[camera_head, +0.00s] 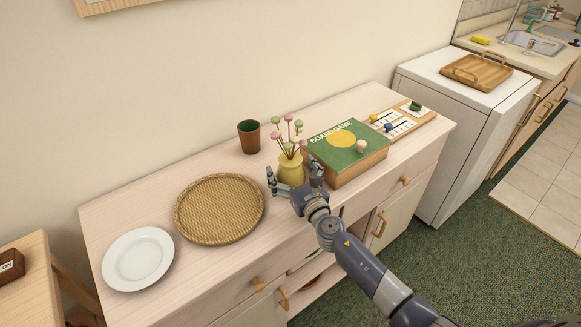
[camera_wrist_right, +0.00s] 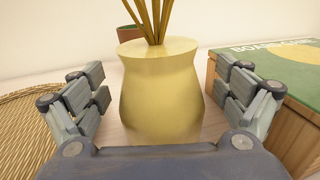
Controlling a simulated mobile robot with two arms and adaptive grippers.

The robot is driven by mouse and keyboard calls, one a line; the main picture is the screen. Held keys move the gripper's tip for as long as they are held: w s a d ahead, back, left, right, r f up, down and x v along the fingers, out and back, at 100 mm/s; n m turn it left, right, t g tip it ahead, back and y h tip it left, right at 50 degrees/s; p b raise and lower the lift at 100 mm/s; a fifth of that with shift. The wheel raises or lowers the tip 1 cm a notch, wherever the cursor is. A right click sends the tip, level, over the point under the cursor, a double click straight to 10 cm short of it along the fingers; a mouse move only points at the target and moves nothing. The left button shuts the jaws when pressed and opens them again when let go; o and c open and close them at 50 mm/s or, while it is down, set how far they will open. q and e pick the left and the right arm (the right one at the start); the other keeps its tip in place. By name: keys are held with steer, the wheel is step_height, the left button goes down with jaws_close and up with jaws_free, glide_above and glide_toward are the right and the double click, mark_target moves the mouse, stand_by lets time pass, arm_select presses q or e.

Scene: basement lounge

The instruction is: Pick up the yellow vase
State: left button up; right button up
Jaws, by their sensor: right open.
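The yellow vase (camera_head: 290,170) stands upright on the sideboard in the head view, with several pink and green round-headed stems in it. In the right wrist view the vase (camera_wrist_right: 162,90) fills the middle, with its stems cut off by the top edge. My right gripper (camera_head: 296,180) reaches it from the front. It is open, with one finger on each side of the vase. In the right wrist view a gap shows between the vase and the fingers of the gripper (camera_wrist_right: 165,92) on both sides. The arm hides part of the vase's base in the head view. My left gripper is not in view.
A green board game box (camera_head: 348,150) stands close right of the gripper. A wicker tray (camera_head: 219,208) and a white plate (camera_head: 138,259) lie to the left. A brown cup (camera_head: 249,137) stands behind. A wall runs along the sideboard's back (camera_head: 110,212).

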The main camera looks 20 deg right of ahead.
steer(key=c, duration=1.4)
steer(key=shift+r, duration=0.1)
steer(key=shift+c, duration=0.6)
